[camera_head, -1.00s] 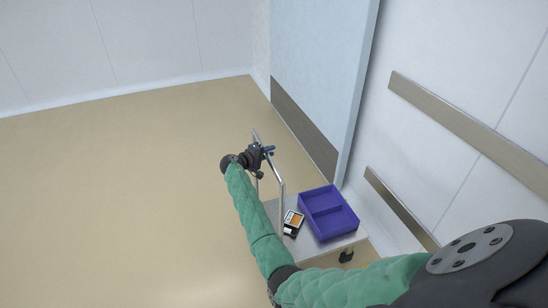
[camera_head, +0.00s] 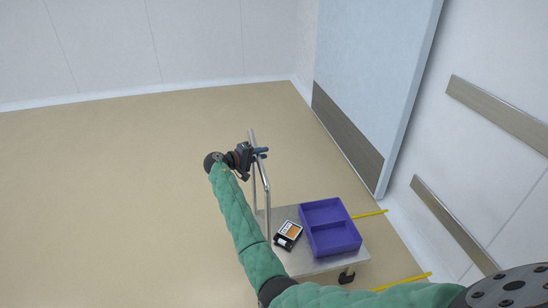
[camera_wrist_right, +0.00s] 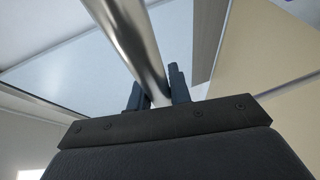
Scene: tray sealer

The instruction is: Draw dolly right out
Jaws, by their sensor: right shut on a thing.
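The dolly (camera_head: 277,218) is a low metal platform on casters with an upright metal push handle (camera_head: 266,184) on its left side. My right gripper (camera_head: 262,153) is shut on the upper part of this handle. The right wrist view shows the handle bar (camera_wrist_right: 135,45) between the two dark fingers (camera_wrist_right: 159,92). A purple two-compartment tray (camera_head: 330,228) and a small black, white and orange box (camera_head: 288,233) lie on the platform. My left gripper is not in view.
Yellow floor lines (camera_head: 371,214) show on the floor to the right of the dolly. A pale wall panel (camera_head: 370,70) with a brown kick strip (camera_head: 345,130) and a wall with bumper rails (camera_head: 450,222) stand to the right. The floor on the left is clear.

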